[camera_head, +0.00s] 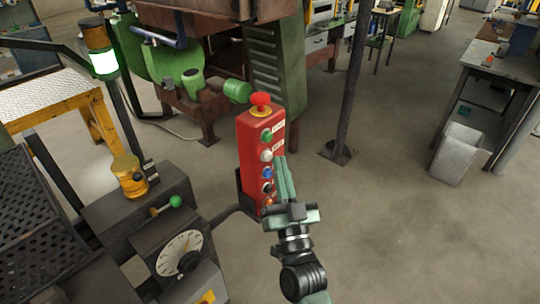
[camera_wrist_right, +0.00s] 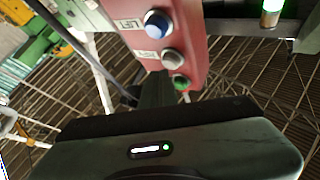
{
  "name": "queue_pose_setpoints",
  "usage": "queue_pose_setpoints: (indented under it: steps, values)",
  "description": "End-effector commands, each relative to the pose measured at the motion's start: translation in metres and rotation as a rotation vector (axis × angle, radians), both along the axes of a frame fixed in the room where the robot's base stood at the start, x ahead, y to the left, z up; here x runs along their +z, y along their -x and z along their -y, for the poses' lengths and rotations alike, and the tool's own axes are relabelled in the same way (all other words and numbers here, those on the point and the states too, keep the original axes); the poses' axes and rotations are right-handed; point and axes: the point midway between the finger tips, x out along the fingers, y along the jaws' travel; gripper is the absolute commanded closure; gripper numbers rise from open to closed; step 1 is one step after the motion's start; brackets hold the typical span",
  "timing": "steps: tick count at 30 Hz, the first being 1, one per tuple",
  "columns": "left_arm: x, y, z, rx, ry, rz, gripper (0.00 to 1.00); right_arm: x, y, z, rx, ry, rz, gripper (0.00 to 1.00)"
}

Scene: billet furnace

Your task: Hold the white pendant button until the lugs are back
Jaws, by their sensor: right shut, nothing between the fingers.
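The red pendant box (camera_head: 249,150) stands upright near the middle of the head view, with a red mushroom knob (camera_head: 260,100) on top. Below the knob is a green button, then the white pendant button (camera_head: 266,155), then several more. In the right wrist view the white button (camera_wrist_right: 173,60) sits between a blue and a green button. My right gripper (camera_head: 281,160) is shut and empty, its fingers close in front of the pendant's button face. I cannot tell whether its tip touches the white button. My left gripper is out of view. I cannot make out the lugs.
A post with a lit lamp (camera_head: 104,64) stands at left. A dial gauge (camera_head: 180,254) and a green-knobbed lever (camera_head: 174,201) are at lower left. A dark upright pole (camera_head: 350,90) stands behind the pendant. The floor to the right is clear up to a grey bin (camera_head: 458,153).

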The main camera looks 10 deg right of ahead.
Motion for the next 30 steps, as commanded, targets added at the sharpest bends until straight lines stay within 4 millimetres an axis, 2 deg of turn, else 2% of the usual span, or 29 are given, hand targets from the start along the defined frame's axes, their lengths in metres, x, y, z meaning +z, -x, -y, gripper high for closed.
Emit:
queue_pose_setpoints:
  steps: [14,30]
  values:
    - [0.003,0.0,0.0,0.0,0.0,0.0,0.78,0.0,0.007,0.005,0.0,0.001,0.0,1.0]
    - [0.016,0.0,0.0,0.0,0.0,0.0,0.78,0.001,0.043,0.034,-0.001,0.0,0.0,1.0]
